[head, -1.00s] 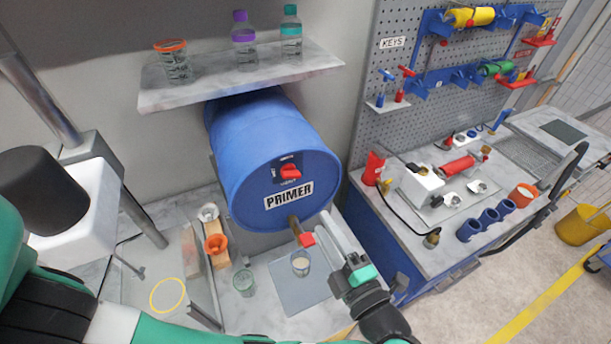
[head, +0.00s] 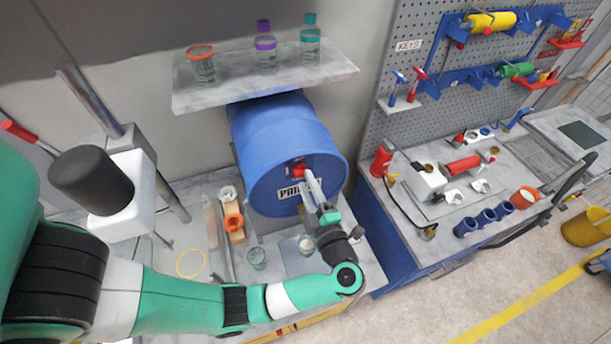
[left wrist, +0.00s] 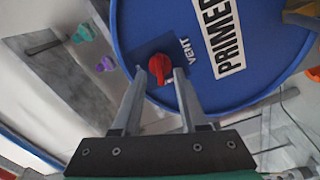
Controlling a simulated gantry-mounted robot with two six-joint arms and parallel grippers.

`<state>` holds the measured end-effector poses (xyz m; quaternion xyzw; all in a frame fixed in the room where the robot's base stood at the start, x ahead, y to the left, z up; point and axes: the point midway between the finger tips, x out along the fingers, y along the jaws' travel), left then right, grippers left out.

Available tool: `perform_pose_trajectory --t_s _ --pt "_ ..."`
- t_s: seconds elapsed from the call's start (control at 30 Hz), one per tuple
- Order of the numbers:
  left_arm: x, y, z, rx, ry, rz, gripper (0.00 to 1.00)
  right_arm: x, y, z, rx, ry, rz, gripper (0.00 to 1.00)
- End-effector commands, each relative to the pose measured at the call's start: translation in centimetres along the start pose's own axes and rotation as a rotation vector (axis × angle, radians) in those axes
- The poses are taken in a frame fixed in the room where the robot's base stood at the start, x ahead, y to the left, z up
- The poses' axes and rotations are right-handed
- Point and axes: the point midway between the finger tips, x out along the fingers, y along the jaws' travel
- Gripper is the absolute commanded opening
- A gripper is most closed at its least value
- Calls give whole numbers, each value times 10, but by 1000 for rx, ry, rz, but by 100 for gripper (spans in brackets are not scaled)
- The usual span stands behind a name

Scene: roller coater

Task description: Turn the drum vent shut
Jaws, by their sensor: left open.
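The blue drum (head: 280,130) labelled PRIMER lies on its side under the shelf, its round face toward me. The red vent knob (left wrist: 160,66) sits on a dark blue plate marked VENT in the left wrist view; in the head view the knob (head: 297,171) is partly hidden by my gripper. My left gripper (left wrist: 157,76) is open, with one finger on either side of the knob near the fingertips. I cannot tell whether the fingers touch it. In the head view the left gripper (head: 310,180) reaches up to the drum face. My right gripper is not in view.
A shelf (head: 340,70) with several jars and bottles hangs above the drum. The bench (head: 440,235) with tools is to the right.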

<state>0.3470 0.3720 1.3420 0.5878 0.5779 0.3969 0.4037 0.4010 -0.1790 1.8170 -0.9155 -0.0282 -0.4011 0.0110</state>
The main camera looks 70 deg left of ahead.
Motion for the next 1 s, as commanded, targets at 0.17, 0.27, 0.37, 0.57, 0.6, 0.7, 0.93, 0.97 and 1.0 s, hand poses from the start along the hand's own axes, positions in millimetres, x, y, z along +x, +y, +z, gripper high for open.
perform_pose_trajectory --t_s 0.17,0.27,0.37,0.57,0.6,0.7,0.93,0.97,1.0 --pt "16 0 0 -1 1 0 42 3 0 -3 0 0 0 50" --pt "18 0 0 -1 -1 0 42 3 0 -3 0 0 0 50" --pt "18 0 0 -1 -1 0 42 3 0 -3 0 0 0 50" --pt "17 0 0 -1 -1 0 16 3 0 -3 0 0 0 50" --pt "17 0 0 -1 -1 0 8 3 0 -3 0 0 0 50" --pt "17 0 0 -1 -1 1 0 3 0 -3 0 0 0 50" --pt "17 0 0 -3 0 1 0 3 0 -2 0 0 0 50" --pt "17 -1 1 -11 0 1 0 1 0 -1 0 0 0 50" --pt "17 -3 1 -33 -1 1 0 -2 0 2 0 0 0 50"
